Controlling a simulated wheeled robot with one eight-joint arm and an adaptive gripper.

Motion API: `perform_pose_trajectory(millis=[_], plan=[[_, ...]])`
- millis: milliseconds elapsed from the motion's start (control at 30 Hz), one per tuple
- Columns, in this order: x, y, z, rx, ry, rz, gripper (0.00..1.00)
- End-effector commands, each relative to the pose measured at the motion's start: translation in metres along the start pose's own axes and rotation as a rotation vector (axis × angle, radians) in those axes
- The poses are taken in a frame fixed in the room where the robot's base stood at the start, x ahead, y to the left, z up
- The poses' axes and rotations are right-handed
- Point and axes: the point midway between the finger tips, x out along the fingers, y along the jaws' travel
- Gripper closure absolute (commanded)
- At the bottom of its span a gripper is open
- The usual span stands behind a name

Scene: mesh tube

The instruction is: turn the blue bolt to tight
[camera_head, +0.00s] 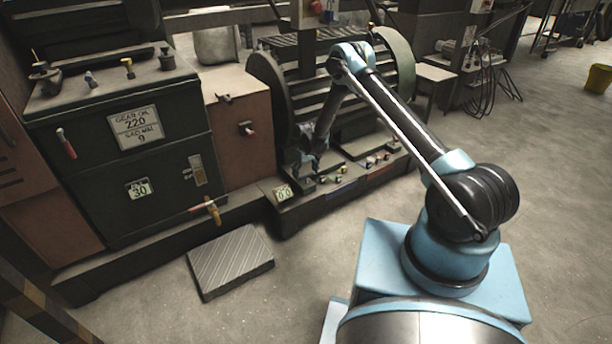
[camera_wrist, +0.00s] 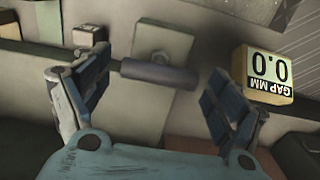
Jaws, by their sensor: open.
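My gripper (camera_head: 308,166) is low at the front of the machine with the slatted drum, by its base ledge. In the wrist view my gripper (camera_wrist: 158,92) has its two fingers wide apart, with nothing gripped. A dark slate-grey bar (camera_wrist: 160,74) lies crosswise between the fingers, in front of a pale square block (camera_wrist: 163,45). No bolt shows a clear blue here, so I cannot tell whether this bar is the blue bolt. A gap gauge (camera_wrist: 268,72) to the right reads 0.0, upside down. The gauge also shows in the head view (camera_head: 284,193).
Several small coloured knobs (camera_head: 377,160) line the ledge right of my gripper. A dark cabinet (camera_head: 135,150) with handles and number plates stands left. A ribbed plate (camera_head: 230,262) lies on the floor. A yellow bucket (camera_head: 598,78) stands far right. The floor at right is mostly clear.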

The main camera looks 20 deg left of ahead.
Motion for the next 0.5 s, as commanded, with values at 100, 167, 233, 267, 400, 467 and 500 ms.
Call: perform_pose_trajectory(millis=[100, 167, 233, 267, 400, 467, 500], plan=[[0.0015, 0.0000, 0.0000, 0.000, 0.000, 0.000, 0.13], [0.0015, 0.0000, 0.0001, 0.000, 0.000, 0.000, 0.13], [0.0014, 0.0000, 0.0001, 0.000, 0.000, 0.000, 0.13], [0.0013, 0.0000, 0.0001, 0.000, 0.000, 0.000, 0.13], [0.0012, 0.0000, 0.0001, 0.000, 0.000, 0.000, 0.41], [0.0012, 0.0000, 0.0001, 0.000, 0.000, 0.000, 0.54], [0.0012, 0.0000, 0.0001, 0.000, 0.000, 0.000, 0.57]])
